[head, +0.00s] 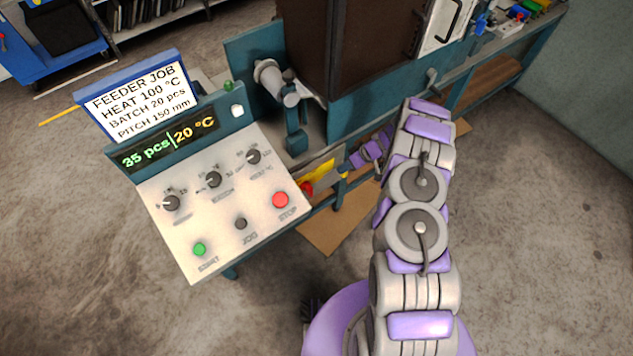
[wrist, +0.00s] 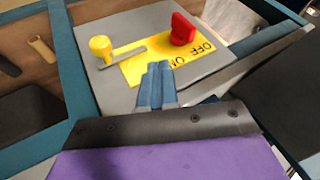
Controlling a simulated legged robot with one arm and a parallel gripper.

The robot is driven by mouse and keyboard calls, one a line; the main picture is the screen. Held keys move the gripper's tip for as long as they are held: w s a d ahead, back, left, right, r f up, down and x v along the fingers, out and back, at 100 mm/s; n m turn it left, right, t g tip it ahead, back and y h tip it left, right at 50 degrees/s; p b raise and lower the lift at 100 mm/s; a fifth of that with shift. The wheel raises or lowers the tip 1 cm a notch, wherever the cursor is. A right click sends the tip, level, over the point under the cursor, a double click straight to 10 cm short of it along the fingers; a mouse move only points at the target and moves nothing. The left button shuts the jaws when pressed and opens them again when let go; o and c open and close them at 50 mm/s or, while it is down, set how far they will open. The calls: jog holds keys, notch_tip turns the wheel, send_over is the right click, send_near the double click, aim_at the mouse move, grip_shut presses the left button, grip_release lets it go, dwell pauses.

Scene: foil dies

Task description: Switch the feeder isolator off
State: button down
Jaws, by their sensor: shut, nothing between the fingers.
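The feeder isolator has a red handle (wrist: 183,29) on a yellow plate (wrist: 140,70), mounted on a grey panel (wrist: 205,83). OFF is printed beside the handle, upside down in the wrist view. A second label is partly hidden by my fingers. I cannot tell which label the handle points to. My gripper (wrist: 158,68) is shut and empty, with its blue fingertips over the near edge of the yellow plate, apart from the red handle. In the head view the red handle (head: 306,188) shows beside the control console, with my gripper (head: 360,158) to its right.
A yellow knob (wrist: 102,47) by a slot sits left of the handle. The control console (head: 170,240) has green START, black JOG and red STOP buttons, dials and a display reading 35 pcs and 20 °C. A job sign (head: 135,95) stands behind it. A teal frame (wrist: 62,55) borders the panel.

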aim_at(310, 190)
jog(key=shift+d, duration=0.25)
jog(key=s+a+f+b, duration=0.2)
jog(key=a+f+b, duration=0.1)
jog(key=a+f, duration=0.5)
jog(key=shift+a, duration=0.8)
